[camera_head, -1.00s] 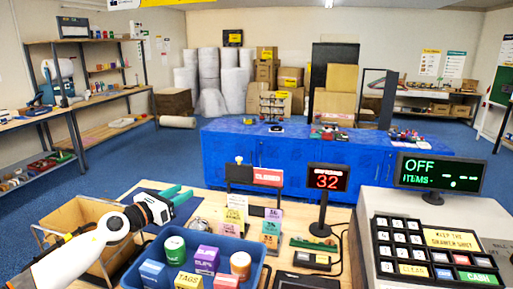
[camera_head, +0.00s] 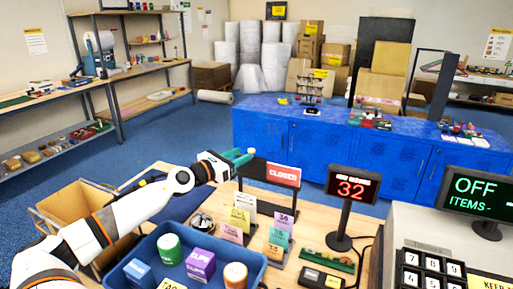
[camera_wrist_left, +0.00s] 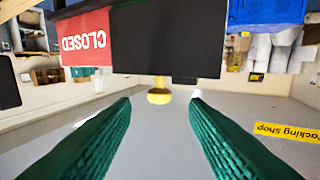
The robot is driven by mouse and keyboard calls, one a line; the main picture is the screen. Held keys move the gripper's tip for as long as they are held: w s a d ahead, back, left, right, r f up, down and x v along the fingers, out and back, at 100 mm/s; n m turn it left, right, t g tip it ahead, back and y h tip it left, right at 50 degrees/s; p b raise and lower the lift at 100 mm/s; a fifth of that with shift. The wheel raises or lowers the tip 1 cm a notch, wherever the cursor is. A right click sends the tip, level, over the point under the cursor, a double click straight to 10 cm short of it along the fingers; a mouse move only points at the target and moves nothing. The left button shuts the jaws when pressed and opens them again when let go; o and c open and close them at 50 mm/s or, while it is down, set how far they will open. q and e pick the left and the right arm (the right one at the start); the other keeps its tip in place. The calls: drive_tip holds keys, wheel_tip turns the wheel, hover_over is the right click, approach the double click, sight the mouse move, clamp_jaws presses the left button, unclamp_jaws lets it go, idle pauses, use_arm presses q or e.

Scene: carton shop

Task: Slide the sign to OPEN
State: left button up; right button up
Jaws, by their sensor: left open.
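The sign is a dark board (camera_head: 256,166) standing on the counter, with a red CLOSED panel (camera_head: 284,175) showing at its right side. In the left wrist view the picture is upside down: the red CLOSED panel (camera_wrist_left: 86,40) is at left of the dark board (camera_wrist_left: 170,40). A yellow knob (camera_wrist_left: 159,96) sticks out from the board's edge. My left gripper (camera_head: 241,157) is at the left part of the sign, its green fingers open. In the wrist view the knob shows in the gap between the fingertips, with neither finger visibly touching it. My right gripper is out of view.
Price cards (camera_head: 240,218) stand in front of the sign. A blue bin (camera_head: 147,241) with tubs and boxes is below my left arm. A red display (camera_head: 352,186) reading 32 and a register (camera_head: 430,262) are to the right. A cardboard box (camera_head: 78,206) is at left.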

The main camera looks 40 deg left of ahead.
sight(252, 149)
use_arm(q)
drive_tip(key=w, duration=0.2)
drive_tip(key=w+p, duration=0.1)
drive_tip(key=w, duration=0.2)
drive_tip(key=shift+w+d+r, duration=0.15)
drive_tip(key=shift+w, duration=0.2)
drive_tip(key=shift+w+d+p, duration=0.15)
drive_tip(key=shift+w+p, duration=0.2)
drive_tip(key=shift+w, duration=0.45)
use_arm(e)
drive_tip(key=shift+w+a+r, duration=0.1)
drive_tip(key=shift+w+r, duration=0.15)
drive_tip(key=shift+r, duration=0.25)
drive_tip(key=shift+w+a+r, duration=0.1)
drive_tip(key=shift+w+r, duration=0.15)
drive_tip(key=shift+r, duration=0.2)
use_arm(q)
drive_tip(key=shift+c, duration=0.3)
clamp_jaws()
